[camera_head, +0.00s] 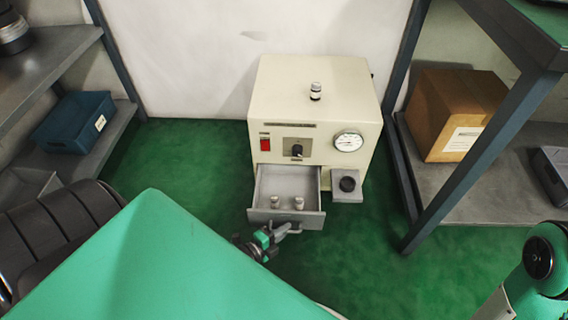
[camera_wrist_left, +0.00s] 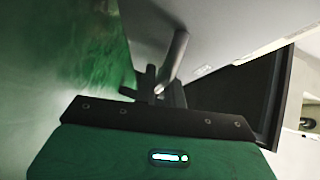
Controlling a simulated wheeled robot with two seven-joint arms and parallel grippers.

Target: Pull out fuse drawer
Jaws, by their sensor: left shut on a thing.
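The fuse drawer (camera_head: 287,216) is a grey drawer at the lower left of the cream cabinet (camera_head: 315,95). It stands pulled out, with two small cylindrical fuses (camera_head: 287,201) inside. My left gripper (camera_head: 280,232) is at the drawer's front and shut on its handle. In the left wrist view the grey bar handle (camera_wrist_left: 174,60) runs down between the fingers (camera_wrist_left: 160,92), below the pale drawer front (camera_wrist_left: 215,35). My right arm shows at the lower right of the head view, but its gripper is out of view.
A grey block with a dark round socket (camera_head: 347,184) stands right of the drawer. Shelves with a blue bin (camera_head: 75,123) and a cardboard box (camera_head: 455,112) flank it.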

